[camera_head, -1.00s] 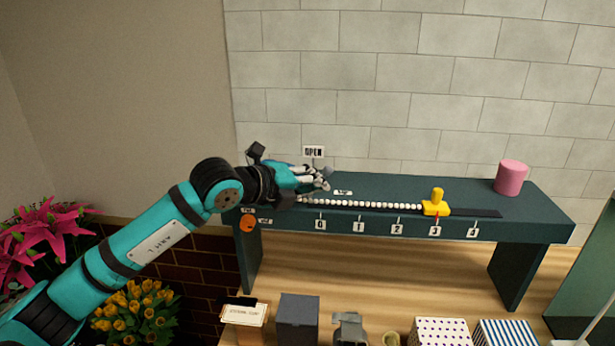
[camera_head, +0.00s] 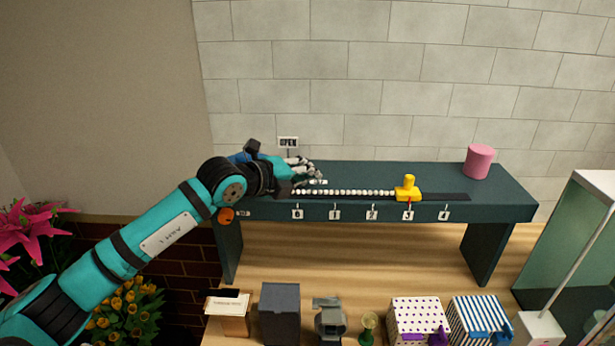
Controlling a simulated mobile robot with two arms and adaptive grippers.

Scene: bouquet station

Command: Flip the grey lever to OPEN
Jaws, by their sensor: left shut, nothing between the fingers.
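My left gripper (camera_head: 314,173) is shut and empty over the left end of the dark teal shelf (camera_head: 340,211). The OPEN sign (camera_head: 288,142) stands just behind it at the shelf's back edge. I cannot make out the grey lever; my gripper and wrist cover the spot in front of the sign. My right gripper is not in view.
A yellow slider (camera_head: 407,190) sits on a track with white beads (camera_head: 350,192), above numbered tags. A pink cylinder (camera_head: 479,161) stands at the shelf's right end. An orange knob (camera_head: 226,215) is at the left front. Boxes, including a dark grey one (camera_head: 280,312), stand below.

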